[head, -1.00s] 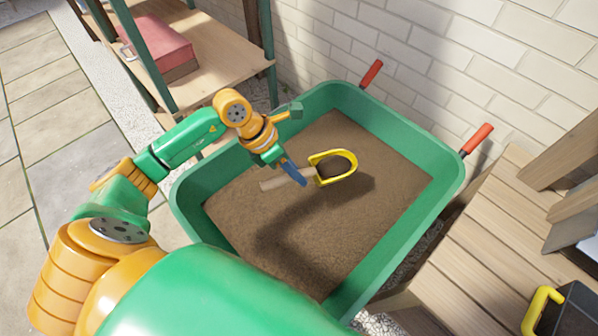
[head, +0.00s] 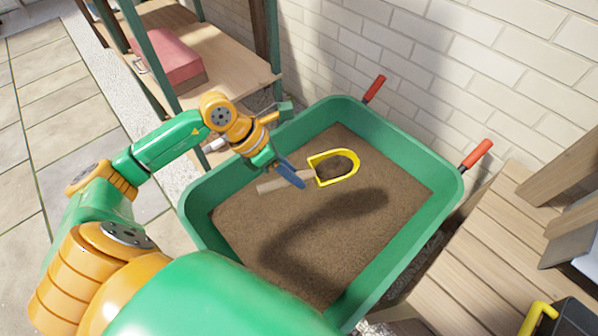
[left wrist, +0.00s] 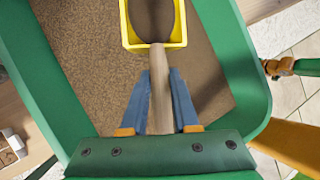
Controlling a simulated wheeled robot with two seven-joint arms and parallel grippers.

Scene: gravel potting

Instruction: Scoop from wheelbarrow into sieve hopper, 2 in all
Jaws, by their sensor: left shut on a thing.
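The green wheelbarrow (head: 452,195) is filled with brown soil-like material (head: 300,225). My left gripper (head: 292,176) is over the wheelbarrow and shut on the wooden handle of a yellow scoop (head: 352,172). In the left wrist view the handle (left wrist: 160,95) lies between the blue fingers (left wrist: 160,100), and the yellow scoop (left wrist: 181,22) points away with brown material in it. The scoop casts a shadow on the material and looks held above it. The sieve hopper cannot be made out. My right gripper is not in view.
A wooden shelf (head: 235,72) with a red box (head: 168,55) stands at the back left. A white brick wall (head: 480,70) is behind the wheelbarrow. A slatted wooden bench (head: 480,255) stands at the right, with a dark yellow-handled case (head: 572,318) at the lower right.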

